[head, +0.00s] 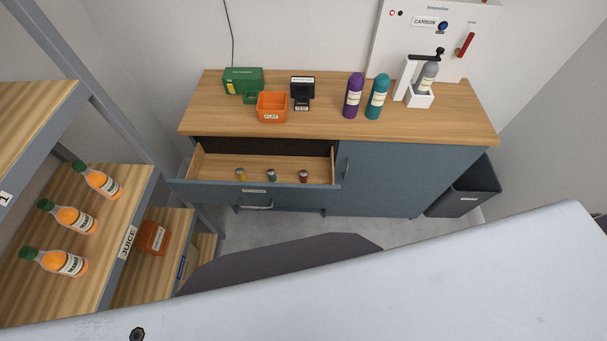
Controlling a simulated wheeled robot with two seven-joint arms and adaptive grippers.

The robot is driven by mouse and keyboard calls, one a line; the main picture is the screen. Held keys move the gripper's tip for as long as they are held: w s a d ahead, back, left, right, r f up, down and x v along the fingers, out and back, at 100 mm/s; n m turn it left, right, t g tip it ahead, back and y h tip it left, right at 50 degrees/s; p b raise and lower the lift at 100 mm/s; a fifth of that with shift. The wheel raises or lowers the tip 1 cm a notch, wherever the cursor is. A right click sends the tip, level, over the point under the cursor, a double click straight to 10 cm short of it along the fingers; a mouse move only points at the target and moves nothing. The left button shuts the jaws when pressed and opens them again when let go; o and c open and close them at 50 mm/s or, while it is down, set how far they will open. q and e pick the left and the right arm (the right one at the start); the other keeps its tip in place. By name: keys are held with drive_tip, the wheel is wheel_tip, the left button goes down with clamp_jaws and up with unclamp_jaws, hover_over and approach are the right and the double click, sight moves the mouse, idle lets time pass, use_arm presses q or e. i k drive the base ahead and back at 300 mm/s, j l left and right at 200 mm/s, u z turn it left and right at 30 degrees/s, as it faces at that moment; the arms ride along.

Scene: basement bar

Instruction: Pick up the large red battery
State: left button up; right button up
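A small red battery (304,176) stands in the open drawer (220,165) of a blue-grey cabinet, toward the drawer's right end. A teal or grey one (271,175) and a yellowish one (240,174) stand to its left in the same drawer, apart from each other. All three look small at this distance, and their labels cannot be read. Neither of my grippers is in view.
On the cabinet top (430,125) are a green box (243,80), orange bin (272,107), black device (302,92), purple bottle (353,96), teal bottle (377,97) and a carbonator (422,85). A juice shelf (110,210) stands left, a dark trash bin (466,190) right.

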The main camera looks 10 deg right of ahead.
sight(304, 173)
drive_tip(key=k+l+u, duration=0.25)
drive_tip(key=l+u, duration=0.2)
drive_tip(key=l, duration=0.25)
drive_tip(key=k+l+u, duration=0.45)
drive_tip(key=l, duration=0.2)
drive_tip(key=k+l+u, duration=0.85)
